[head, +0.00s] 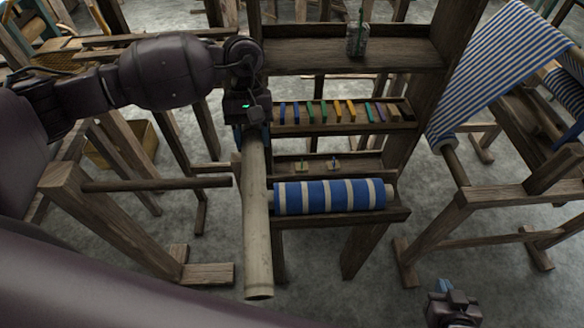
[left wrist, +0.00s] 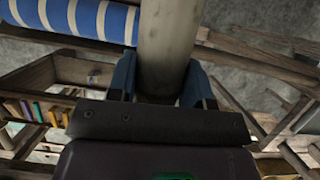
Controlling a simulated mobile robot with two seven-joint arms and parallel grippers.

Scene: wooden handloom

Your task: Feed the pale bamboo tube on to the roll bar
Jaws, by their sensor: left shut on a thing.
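The pale bamboo tube (head: 257,225) is held by my left gripper (head: 254,132) near its far end. Its near end, with the rim showing, points down the picture toward me. In the left wrist view the tube (left wrist: 167,40) passes between the two blue fingers. A dark round bar (head: 155,184), which looks like the roll bar, sticks out from a wooden post at the left. Its free end is just left of the tube, which lies across its line rather than along it. The tube is not around the bar. My right gripper (head: 450,303) is at the bottom right, apart from everything; its jaw opening is unclear.
A blue-and-white striped cloth roll (head: 330,196) lies on a shelf just right of the tube. A rack (head: 345,116) of coloured pieces stands behind it. A loom with striped cloth (head: 490,65) is at the right. Bare floor (head: 320,270) shows in front.

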